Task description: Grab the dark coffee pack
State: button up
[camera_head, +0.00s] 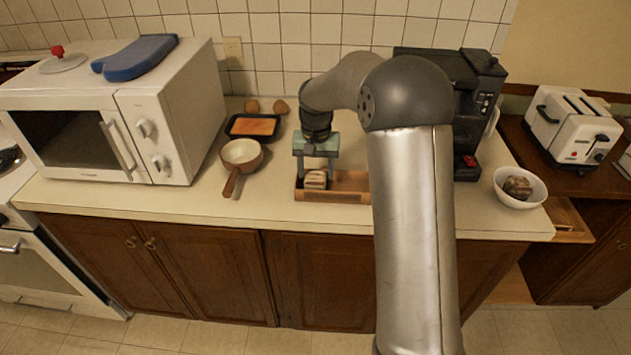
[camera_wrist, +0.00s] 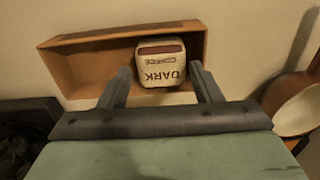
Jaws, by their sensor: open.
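The dark coffee pack (camera_wrist: 161,66) is a pale pack with "DARK COFFEE" lettering and a dark reddish-brown band. It sits in one end of an open wooden box (camera_wrist: 95,68). In the head view the pack (camera_head: 315,180) is at the left end of the box (camera_head: 345,184) on the counter. My gripper (camera_wrist: 160,82) is open, with a finger on either side of the near part of the pack in the wrist view. In the head view my gripper (camera_head: 314,172) is right above the pack. I cannot tell whether the fingers touch it.
A small pan (camera_head: 241,154) stands left of the box, with a black tray (camera_head: 253,126) behind it. A white microwave (camera_head: 125,115) is further left. A black coffee machine (camera_head: 470,105) and a white bowl (camera_head: 520,187) are to the right, beyond my arm.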

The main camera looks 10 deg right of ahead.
aim_at(315, 176)
jog(key=shift+w+f+p, duration=0.2)
jog(key=shift+f+p, duration=0.35)
jog(key=shift+f, duration=1.65)
jog(key=c, duration=0.6)
